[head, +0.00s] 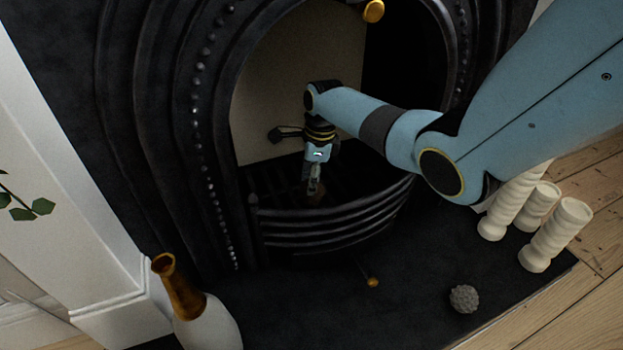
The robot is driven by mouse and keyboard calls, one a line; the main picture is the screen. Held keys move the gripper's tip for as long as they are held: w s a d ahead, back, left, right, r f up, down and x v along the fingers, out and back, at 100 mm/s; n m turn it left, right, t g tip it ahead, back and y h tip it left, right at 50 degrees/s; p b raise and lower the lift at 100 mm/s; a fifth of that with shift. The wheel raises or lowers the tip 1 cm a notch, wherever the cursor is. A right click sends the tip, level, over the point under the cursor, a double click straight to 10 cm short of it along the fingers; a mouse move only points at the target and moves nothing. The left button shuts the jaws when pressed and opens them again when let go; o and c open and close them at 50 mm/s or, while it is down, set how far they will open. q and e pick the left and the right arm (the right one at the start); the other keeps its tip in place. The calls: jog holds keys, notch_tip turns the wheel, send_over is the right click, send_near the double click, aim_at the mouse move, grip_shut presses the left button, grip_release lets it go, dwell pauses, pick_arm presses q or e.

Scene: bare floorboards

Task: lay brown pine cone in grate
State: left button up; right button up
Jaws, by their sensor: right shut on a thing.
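The black fireplace grate (330,233) has curved front bars and sits in the arched opening. My right gripper (314,191) points down inside it, behind the front bars. It is shut on the brown pine cone (317,198), which shows only as a small dark brown patch at the fingertips. Whether the cone touches the grate's floor I cannot tell. My left gripper is not in view.
A grey cone-like ball (463,298) lies on the dark hearth (330,310). White ribbed candles (555,234) stand at the right. A white and amber vase (207,318) stands at the lower left. A brass-tipped rod (371,281) protrudes below the grate.

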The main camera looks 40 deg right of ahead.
jog(key=o, duration=1)
